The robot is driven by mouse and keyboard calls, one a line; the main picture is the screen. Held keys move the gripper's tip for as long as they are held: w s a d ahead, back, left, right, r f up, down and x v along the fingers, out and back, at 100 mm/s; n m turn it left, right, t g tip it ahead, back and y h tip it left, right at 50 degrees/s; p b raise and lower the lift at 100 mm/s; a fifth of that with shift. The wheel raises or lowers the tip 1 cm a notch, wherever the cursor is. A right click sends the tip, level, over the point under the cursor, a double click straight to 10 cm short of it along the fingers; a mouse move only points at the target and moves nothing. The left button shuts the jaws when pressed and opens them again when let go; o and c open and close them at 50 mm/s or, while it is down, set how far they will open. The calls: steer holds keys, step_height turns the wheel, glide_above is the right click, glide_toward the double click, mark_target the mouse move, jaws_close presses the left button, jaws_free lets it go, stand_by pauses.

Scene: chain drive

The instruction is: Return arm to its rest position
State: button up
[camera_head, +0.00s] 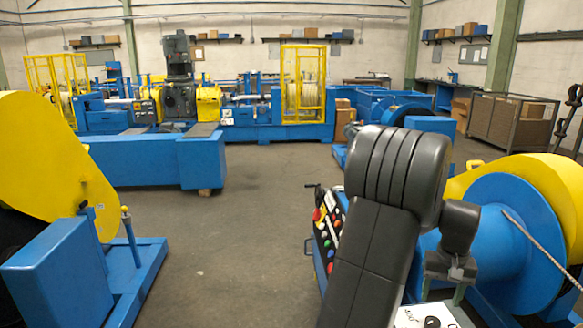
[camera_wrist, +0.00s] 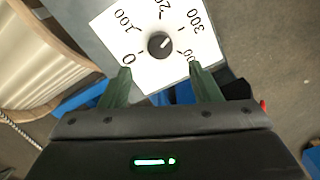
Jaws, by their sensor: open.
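My arm (camera_head: 390,190) is bent up in front of the head camera on the right, its forearm and wrist hanging over the machine there. My gripper (camera_wrist: 159,69) is open, its two green fingers apart with nothing between the tips. It points at a white dial plate (camera_wrist: 190,62) with printed numbers around a small dark round knob (camera_wrist: 160,44). The knob lies just beyond the fingertips, and I cannot tell how far below them it is. In the head view the dial plate (camera_head: 410,317) shows only partly at the bottom edge.
A control panel with coloured buttons (camera_head: 328,232) stands just left of my arm. A large blue and yellow reel (camera_head: 515,235) is close on the right. A blue and yellow machine (camera_head: 60,265) stands at the left. The grey floor (camera_head: 240,240) between them is clear.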

mark_target(433, 321)
step_height(433, 321, down, 8)
steer(key=shift+f, duration=0.25)
steer(key=shift+r+m, duration=0.15)
steer(key=shift+m, duration=1.15)
steer(key=m, duration=1.3)
steer(key=shift+r, duration=0.6)
